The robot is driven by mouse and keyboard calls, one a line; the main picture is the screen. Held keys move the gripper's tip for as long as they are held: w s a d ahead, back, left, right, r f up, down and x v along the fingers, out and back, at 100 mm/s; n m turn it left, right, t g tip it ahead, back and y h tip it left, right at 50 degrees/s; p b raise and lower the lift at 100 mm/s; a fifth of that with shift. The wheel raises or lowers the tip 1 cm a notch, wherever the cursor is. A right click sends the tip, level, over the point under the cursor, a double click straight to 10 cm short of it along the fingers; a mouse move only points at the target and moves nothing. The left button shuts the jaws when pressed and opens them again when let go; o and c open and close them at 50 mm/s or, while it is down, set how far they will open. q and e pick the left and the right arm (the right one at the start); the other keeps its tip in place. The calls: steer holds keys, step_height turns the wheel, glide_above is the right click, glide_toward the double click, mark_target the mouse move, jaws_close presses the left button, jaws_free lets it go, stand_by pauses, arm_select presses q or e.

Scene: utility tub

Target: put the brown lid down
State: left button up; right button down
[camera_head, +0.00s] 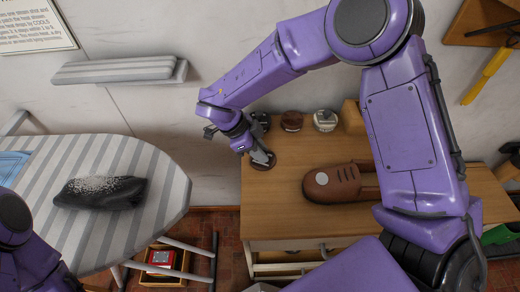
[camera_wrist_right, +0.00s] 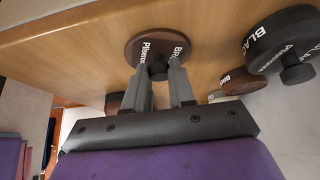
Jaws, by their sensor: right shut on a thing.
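The brown lid (camera_head: 263,165) is a round disc with white lettering and a dark knob, over the left end of the wooden table top. It also shows in the right wrist view (camera_wrist_right: 158,36). My right gripper (camera_head: 258,152) is shut on the lid's knob, seen between the two fingers in the wrist view (camera_wrist_right: 164,76). The lid is at or just above the wood; I cannot tell if it touches. My left gripper is out of view; only part of my left arm shows at lower left.
On the wooden table (camera_head: 285,220), a black-lidded tin (camera_head: 262,118), a brown tin (camera_head: 291,121) and a white-topped tin (camera_head: 325,121) stand at the back. A brown shoe (camera_head: 338,184) lies to the right. A striped ironing board (camera_head: 95,235) with a dark speckled item (camera_head: 100,192) is left.

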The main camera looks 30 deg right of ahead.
steer(key=shift+f, duration=0.15)
steer(key=c, duration=0.9)
jaws_free()
steer(key=shift+c, duration=0.2)
steer(key=shift+r, duration=0.25)
steer(key=v, duration=1.2)
steer(key=shift+f, duration=0.1)
